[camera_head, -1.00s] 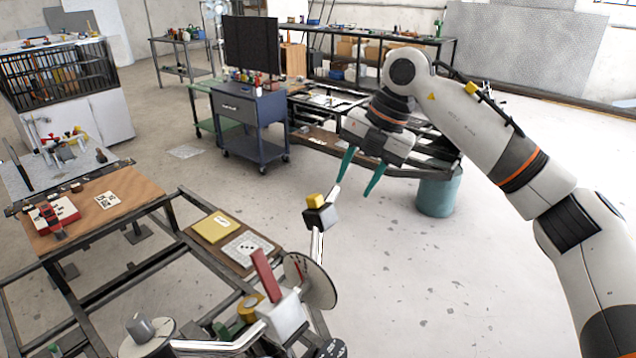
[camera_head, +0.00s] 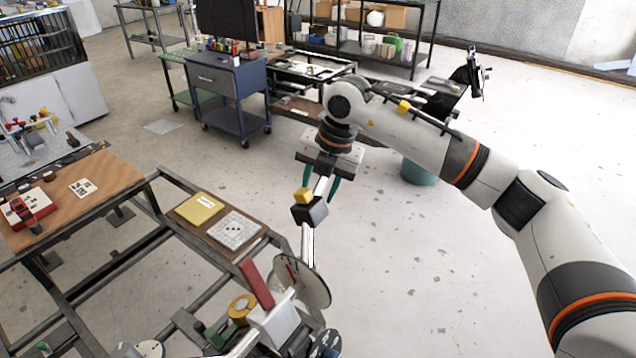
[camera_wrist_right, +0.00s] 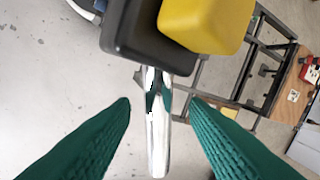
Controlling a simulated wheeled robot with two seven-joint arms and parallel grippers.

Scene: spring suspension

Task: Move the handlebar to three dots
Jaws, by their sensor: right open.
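The handlebar (camera_head: 307,245) is a silver bar with a black block (camera_head: 309,211) and a yellow cap (camera_head: 303,196). It rises beside a round grey disc (camera_head: 312,287) with dark and red marks; I cannot make out three dots on it. My right gripper (camera_head: 321,188), with teal fingers, is open at the handlebar's upper end. In the right wrist view, the silver bar (camera_wrist_right: 157,135) lies between the spread fingers with gaps on both sides, and the black block (camera_wrist_right: 140,42) and yellow cap (camera_wrist_right: 205,22) are beyond. My left gripper is not in view.
A red lever (camera_head: 256,283) stands beside the disc. A board with a yellow plate (camera_head: 199,208) and a white dotted square (camera_head: 234,230) lies on the metal frame at left. A blue cart (camera_head: 233,95) stands behind. Open floor is on the right.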

